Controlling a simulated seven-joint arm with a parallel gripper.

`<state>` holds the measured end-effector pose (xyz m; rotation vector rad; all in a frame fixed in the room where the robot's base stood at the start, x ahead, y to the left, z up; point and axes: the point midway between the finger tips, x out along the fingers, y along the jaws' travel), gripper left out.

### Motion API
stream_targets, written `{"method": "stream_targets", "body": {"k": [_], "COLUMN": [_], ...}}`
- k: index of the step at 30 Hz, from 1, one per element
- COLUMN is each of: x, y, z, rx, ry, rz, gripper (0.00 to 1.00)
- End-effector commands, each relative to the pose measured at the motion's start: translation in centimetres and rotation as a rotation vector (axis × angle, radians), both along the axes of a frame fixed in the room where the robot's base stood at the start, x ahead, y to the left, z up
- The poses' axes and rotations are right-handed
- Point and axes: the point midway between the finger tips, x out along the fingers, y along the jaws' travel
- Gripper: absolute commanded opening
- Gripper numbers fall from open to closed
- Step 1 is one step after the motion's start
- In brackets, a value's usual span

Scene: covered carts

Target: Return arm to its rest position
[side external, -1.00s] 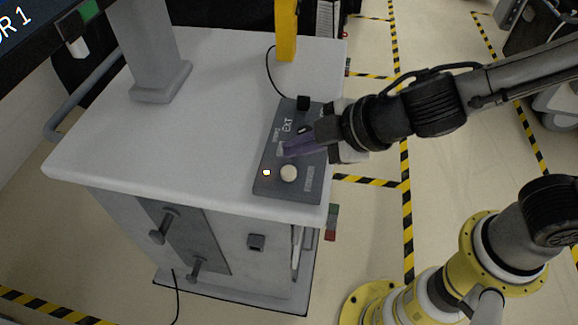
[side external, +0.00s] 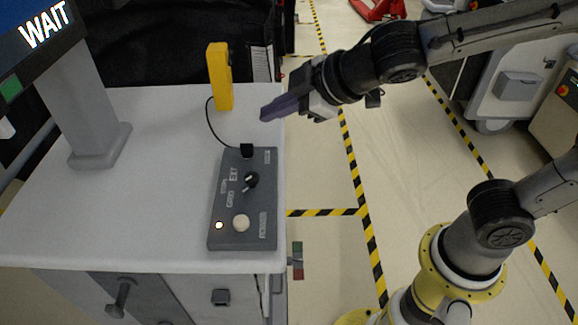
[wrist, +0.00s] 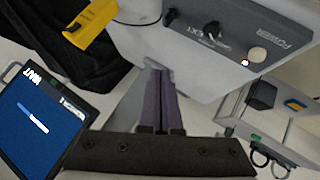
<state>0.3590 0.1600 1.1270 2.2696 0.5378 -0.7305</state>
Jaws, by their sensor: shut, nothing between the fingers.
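My gripper (side external: 266,113) is shut and empty, with its purple fingers pointing left, above the right edge of the white cart top (side external: 165,120). In the wrist view its fingers (wrist: 161,70) lie together. It is apart from the grey control box (side external: 243,200), which lies on the cart with a black knob, a round white button and a lit small lamp. The box also shows in the wrist view (wrist: 235,25).
A yellow handheld device (side external: 220,80) stands behind the box, its black cable running to the box. A monitor (side external: 40,35) reading "WAIT" is on a grey post (side external: 95,110). Open floor with striped tape (side external: 350,160) lies right of the cart.

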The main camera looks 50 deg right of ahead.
Motion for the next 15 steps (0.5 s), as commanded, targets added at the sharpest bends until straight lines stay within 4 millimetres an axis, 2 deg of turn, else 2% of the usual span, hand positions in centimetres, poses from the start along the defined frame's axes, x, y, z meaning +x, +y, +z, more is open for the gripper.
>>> {"method": "stream_targets", "body": {"k": [1, 3, 5, 7, 9, 11, 15], "x": [-0.2, -1.6, -3.4, -6.1, -9.1, -11.8, -16.5], "y": [-3.9, -8.4, -11.8, -15.0, -17.2, -18.3, -18.0], "z": [1.4, 2.5, 2.9, 2.9, 2.3, 1.5, -0.9], "rx": [0.038, 0.085, 0.128, 0.18, 0.236, 0.283, 0.372], "ry": [-0.003, 0.011, 0.031, 0.064, 0.107, 0.15, 0.271], "rz": [-0.113, -0.253, -0.369, -0.494, -0.602, -0.677, -0.758], "gripper": [0.0, 0.0, 0.0, 0.0, 0.0, 0.0, 0.0]}}
